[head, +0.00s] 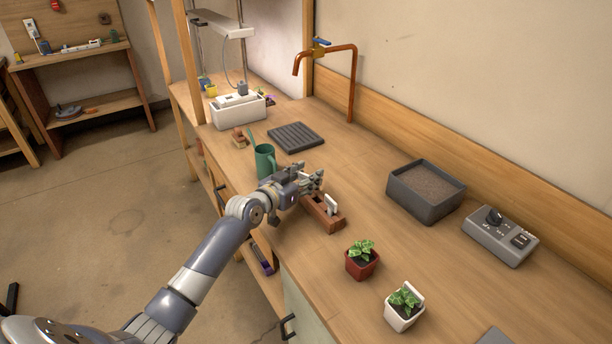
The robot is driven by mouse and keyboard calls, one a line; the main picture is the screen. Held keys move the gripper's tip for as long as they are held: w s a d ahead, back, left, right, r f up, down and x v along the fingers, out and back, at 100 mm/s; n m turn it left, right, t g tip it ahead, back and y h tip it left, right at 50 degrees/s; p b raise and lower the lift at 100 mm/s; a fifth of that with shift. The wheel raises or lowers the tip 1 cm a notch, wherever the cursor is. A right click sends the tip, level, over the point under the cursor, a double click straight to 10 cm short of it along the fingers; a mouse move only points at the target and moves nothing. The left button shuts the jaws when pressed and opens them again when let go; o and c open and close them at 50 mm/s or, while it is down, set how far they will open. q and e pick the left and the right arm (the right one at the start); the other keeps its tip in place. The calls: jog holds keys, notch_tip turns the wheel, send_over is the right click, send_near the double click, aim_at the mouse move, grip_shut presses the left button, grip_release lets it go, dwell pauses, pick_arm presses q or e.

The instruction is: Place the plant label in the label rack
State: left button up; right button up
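The label rack (318,215) is a narrow reddish-brown wooden block on the counter, near its front edge. White plant labels (332,204) stand upright at its right end. My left gripper (318,178) reaches in from the left and is over the rack's far left end. Its grey fingers are small here, and I cannot tell whether they are apart or hold a label. It hides part of the rack. A white label (416,292) also shows at the white pot with a green plant (402,314). My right gripper is not in view.
A green mug (264,163) stands close behind my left gripper. A red pot (361,265) is in front of the rack. A grey soil tray (425,196), grey control box (500,238), ribbed dark mat (295,137) and copper tap (351,85) are farther back. Bare counter lies right of the rack.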

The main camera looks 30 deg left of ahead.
pick_arm(q)
jog(key=shift+o, duration=0.5)
jog(key=shift+r, duration=0.15)
jog(key=v, duration=1.2)
